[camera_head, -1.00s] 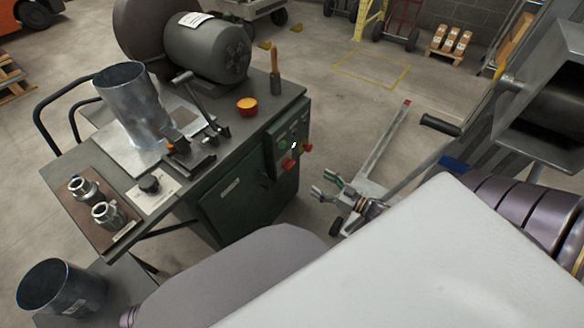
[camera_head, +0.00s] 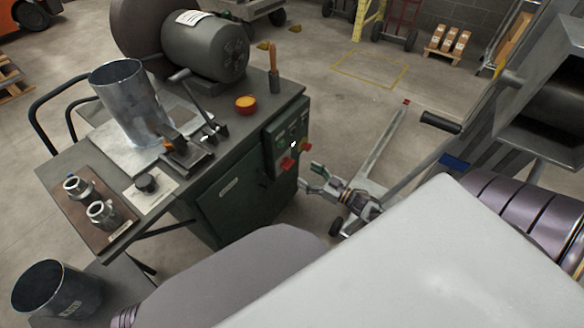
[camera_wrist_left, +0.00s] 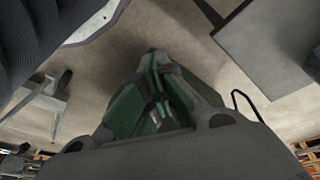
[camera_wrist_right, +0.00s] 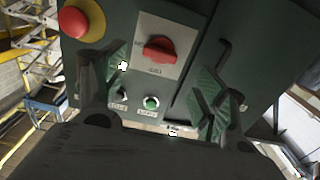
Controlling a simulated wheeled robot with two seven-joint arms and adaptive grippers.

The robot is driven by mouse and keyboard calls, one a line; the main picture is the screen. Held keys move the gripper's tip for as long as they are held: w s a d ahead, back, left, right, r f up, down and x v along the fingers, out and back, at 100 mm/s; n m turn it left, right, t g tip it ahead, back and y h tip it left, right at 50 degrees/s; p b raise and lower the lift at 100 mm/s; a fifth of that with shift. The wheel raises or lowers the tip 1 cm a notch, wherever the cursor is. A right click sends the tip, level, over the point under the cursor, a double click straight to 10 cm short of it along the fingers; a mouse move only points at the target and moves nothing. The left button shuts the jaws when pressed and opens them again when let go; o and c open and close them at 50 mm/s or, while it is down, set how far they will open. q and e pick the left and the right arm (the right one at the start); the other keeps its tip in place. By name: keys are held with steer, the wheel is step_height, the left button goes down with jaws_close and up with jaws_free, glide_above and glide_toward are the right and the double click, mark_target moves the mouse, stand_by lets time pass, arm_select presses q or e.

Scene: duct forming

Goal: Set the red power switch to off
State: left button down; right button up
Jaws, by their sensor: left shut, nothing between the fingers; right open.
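The red power switch (camera_wrist_right: 160,50) is a rotary knob on a pale plate on the green control panel. Its handle lies roughly crosswise in the right wrist view, and the small lettering around it is hard to read. It also shows in the head view (camera_head: 287,163). My right gripper (camera_wrist_right: 163,78) is open and empty, its green-padded fingers on either side of the switch in that view; contact cannot be told. In the head view it (camera_head: 309,177) is just right of the panel. My left gripper (camera_wrist_left: 158,100) is shut and empty, seen only in its wrist view.
A red mushroom button (camera_wrist_right: 78,18) on a yellow base sits beside the switch, near one right finger. A green button (camera_wrist_right: 151,102) is on the same panel.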

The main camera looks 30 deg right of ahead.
mark_target(291, 166)
steer(key=b+x, duration=0.1)
steer(key=x, duration=0.5)
steer(key=shift+b+x, duration=0.4)
steer(key=shift+x, duration=0.45)
steer(key=shift+w+a, duration=0.1)
steer(key=shift+w, duration=0.05)
arm_select(q)
steer(key=r, duration=0.3)
steer(key=shift+d+t, duration=0.25)
steer(key=shift+t, duration=0.05)
arm_select(e)
steer(key=shift+c, duration=0.2)
arm_select(q)
steer(key=shift+s+f, duration=0.1)
steer(key=shift+f, duration=0.1)
arm_select(e)
steer(key=c, duration=1)
